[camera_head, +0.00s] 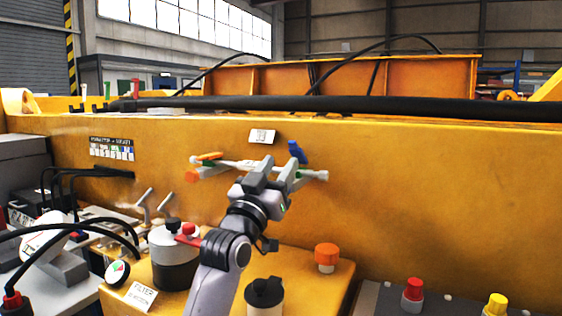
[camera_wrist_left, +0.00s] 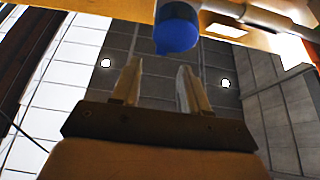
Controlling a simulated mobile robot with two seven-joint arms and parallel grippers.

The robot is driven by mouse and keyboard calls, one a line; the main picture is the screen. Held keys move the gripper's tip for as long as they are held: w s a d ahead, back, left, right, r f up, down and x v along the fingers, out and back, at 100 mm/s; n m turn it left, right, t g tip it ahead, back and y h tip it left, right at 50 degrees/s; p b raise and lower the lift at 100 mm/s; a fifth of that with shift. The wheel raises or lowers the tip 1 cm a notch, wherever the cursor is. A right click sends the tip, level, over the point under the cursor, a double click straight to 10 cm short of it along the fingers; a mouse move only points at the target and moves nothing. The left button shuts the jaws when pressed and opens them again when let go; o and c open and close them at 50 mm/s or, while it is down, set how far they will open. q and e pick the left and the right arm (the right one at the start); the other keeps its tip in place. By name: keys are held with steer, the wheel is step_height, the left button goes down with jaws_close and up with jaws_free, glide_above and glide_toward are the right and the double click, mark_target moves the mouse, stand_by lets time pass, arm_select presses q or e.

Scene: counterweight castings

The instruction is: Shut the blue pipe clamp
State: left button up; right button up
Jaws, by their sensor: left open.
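The blue pipe clamp shows as a blue handle (camera_head: 297,151) on the pale pipework of the yellow wall, tilted with its top leaning left. My left gripper (camera_head: 278,168) is open and in front of the pipework, just below and left of the handle in the head view. In the left wrist view the rounded blue end (camera_wrist_left: 177,32) is beyond the fingertips of my open left gripper (camera_wrist_left: 158,78), not between them. The clamp's body is mostly hidden by my gripper. My right gripper is not in view.
Orange handles (camera_head: 208,156) sit on the pipework to the left. Below are a grey filter canister (camera_head: 174,262), a black-capped canister (camera_head: 265,292), an orange knob (camera_head: 327,254), and red (camera_head: 413,287) and yellow (camera_head: 496,302) buttons. The wall right of the pipework is clear.

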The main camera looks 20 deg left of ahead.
mark_target(291, 143)
arm_select(q)
steer(key=r+g+p, duration=0.1)
steer(key=p, duration=0.2)
steer(key=r+g+p, duration=0.1)
steer(key=g+p, duration=0.1)
steer(key=p, duration=0.1)
steer(key=r+g+p, duration=0.2)
steer(key=shift+w+a+r+y+p, duration=0.1)
steer(key=shift+w+y+p, duration=0.2)
steer(key=shift+w+p, duration=0.1)
steer(key=shift+w, duration=0.3)
steer(key=shift+w+p, duration=0.75)
steer(key=shift+w, duration=2.4)
